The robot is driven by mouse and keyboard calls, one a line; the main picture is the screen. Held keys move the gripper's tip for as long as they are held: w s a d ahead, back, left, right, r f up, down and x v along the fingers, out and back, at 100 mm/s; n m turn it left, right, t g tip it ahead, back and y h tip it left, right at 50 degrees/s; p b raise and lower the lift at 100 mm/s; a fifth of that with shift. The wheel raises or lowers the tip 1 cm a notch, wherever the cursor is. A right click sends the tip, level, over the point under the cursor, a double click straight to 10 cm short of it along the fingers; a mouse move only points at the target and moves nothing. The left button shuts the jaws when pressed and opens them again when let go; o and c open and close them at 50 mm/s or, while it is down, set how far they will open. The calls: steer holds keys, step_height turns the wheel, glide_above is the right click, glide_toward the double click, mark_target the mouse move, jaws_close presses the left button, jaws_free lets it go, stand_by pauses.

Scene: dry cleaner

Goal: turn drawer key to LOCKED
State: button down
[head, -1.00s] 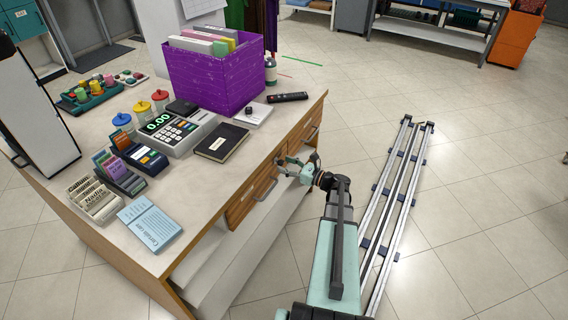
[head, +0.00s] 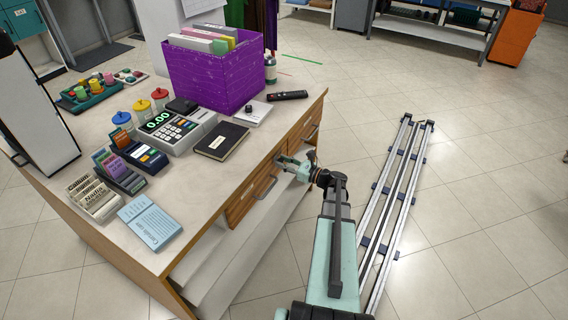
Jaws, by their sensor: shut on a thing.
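The wooden counter (head: 187,232) has drawers (head: 241,204) with dark pull handles on its right side. My gripper (head: 280,161) is at the drawer front, just below the counter's top edge, between two of the handles. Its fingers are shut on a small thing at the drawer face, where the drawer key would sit. The key itself is too small and too covered by the fingers to make out. Its turn angle and any LOCKED marking cannot be read from here.
On the counter stand a purple file box (head: 213,77), a cash register (head: 175,130), a black notebook (head: 222,141), a card terminal (head: 141,153) and a blue pad (head: 150,222). Rails (head: 397,200) lie on the floor at right.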

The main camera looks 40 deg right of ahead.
steer(key=shift+f, duration=0.1)
steer(key=n+b, duration=1.7)
steer(key=b, duration=0.5)
steer(key=shift+n, duration=0.4)
steer(key=shift+b, duration=0.3)
steer(key=c, duration=0.8)
jaws_free()
steer(key=shift+c, duration=0.2)
steer(key=shift+s, duration=0.1)
